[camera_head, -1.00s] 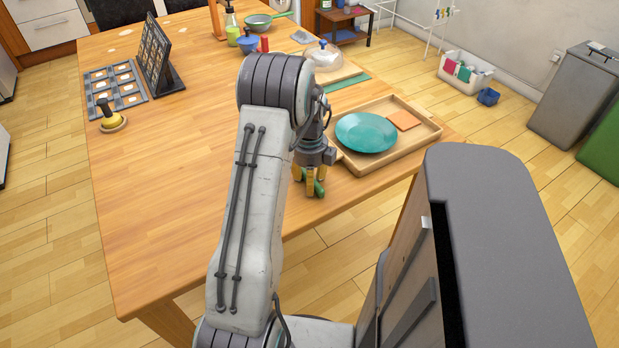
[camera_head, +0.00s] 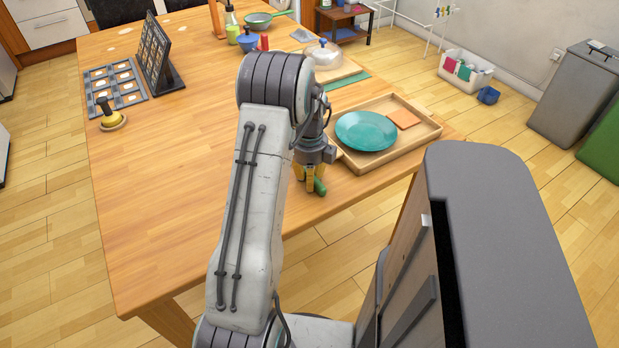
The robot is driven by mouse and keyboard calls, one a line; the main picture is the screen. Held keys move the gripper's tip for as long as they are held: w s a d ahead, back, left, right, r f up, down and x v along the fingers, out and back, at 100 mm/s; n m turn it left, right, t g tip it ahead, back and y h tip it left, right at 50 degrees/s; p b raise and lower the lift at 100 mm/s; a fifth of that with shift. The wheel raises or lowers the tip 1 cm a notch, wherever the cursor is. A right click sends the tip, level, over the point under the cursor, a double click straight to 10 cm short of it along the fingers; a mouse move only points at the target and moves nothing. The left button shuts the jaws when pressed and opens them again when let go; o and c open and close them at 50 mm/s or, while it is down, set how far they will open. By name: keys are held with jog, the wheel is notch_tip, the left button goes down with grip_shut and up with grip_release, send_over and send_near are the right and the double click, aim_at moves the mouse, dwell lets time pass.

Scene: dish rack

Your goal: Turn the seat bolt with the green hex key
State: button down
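My gripper (camera_head: 309,180) points down over the near right part of the wooden table, just left of the tray. Its yellow fingers are small in view and partly overlap each other. A short green piece (camera_head: 320,187) shows at the fingertips on their right side. It may be the green hex key, but most of it is hidden and its shape is unclear. I cannot tell whether the fingers grip it or only stand around it. No seat or seat bolt can be made out.
A wooden tray (camera_head: 434,131) with a teal plate (camera_head: 366,131) and an orange square (camera_head: 403,119) lies right of my gripper. The table's left middle is clear.

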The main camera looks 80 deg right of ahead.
jog(key=shift+r+p, duration=2.2)
jog(key=shift+r, duration=0.8)
